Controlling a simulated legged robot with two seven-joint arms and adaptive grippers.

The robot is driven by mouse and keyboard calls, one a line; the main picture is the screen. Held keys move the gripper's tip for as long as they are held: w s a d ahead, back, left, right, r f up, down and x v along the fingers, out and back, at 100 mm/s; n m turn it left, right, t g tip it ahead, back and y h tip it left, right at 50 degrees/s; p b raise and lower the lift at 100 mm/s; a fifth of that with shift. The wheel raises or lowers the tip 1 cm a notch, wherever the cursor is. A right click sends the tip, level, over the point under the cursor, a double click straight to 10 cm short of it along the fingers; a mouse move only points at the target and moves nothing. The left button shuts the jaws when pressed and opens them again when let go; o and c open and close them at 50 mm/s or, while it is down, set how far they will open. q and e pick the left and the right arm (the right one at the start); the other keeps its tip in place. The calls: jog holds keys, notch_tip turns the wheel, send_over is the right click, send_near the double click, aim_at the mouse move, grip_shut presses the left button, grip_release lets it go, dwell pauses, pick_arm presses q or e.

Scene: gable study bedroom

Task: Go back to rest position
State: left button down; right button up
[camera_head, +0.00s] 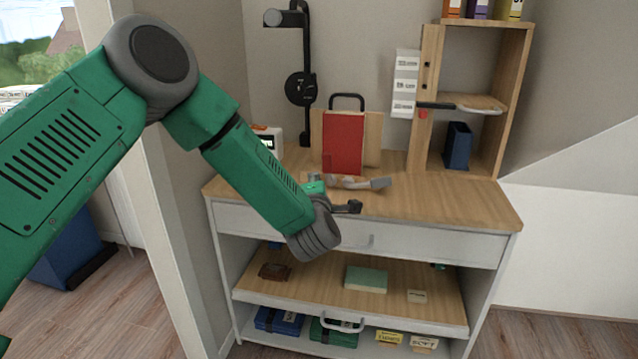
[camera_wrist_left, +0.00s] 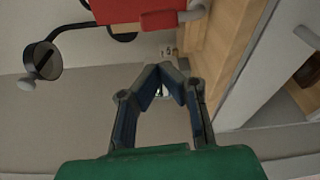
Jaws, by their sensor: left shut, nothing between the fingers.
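A red upright object (camera_head: 343,145) with a black handle stands on the desk behind the gripper. Its red side also shows at the top of the left wrist view (camera_wrist_left: 130,8), apart from the fingers. My left forearm hides part of the desk's left side. My right gripper is in neither view.
A wooden shelf unit (camera_head: 428,100) stands at the desk's back right, with a dark blue box (camera_head: 457,146) inside. A pulled-out lower shelf (camera_head: 315,285) holds a green book (camera_head: 366,279) and a brown item (camera_head: 275,271). The desk's right front is clear.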

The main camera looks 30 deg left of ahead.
pick_arm(q)
jog(key=s+d+f+m+g+h+p, duration=0.2)
jog(key=s+d+f+m+g+h, duration=0.15)
jog(key=s+f+m, duration=0.55)
jog(key=s+d+f+m+g+h+p, duration=0.2)
jog(key=s+d+f+m+g+h, duration=0.15)
jog(key=s+f+m, duration=0.55)
jog(key=s+a+f+m+g+p, duration=0.1)
jog(key=s+f+m+g, duration=0.1)
jog(key=s, duration=0.7)
jog(key=s+a+f+m+g, duration=0.1)
jog(key=s+f+m+g, duration=0.1)
jog(key=s, duration=0.8)
jog(key=s+a+f+m+g+p, duration=0.1)
jog(key=s+f+m+g, duration=0.1)
jog(key=s, duration=0.7)
jog(key=shift+s+a+m+g+p, duration=0.4)
jog(key=shift+m+g, duration=0.3)
jog(key=shift+g, duration=0.5)
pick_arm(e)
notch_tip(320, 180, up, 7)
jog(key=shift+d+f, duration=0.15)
pick_arm(q)
jog(key=shift+a+f, duration=0.1)
jog(key=shift+a, duration=0.05)
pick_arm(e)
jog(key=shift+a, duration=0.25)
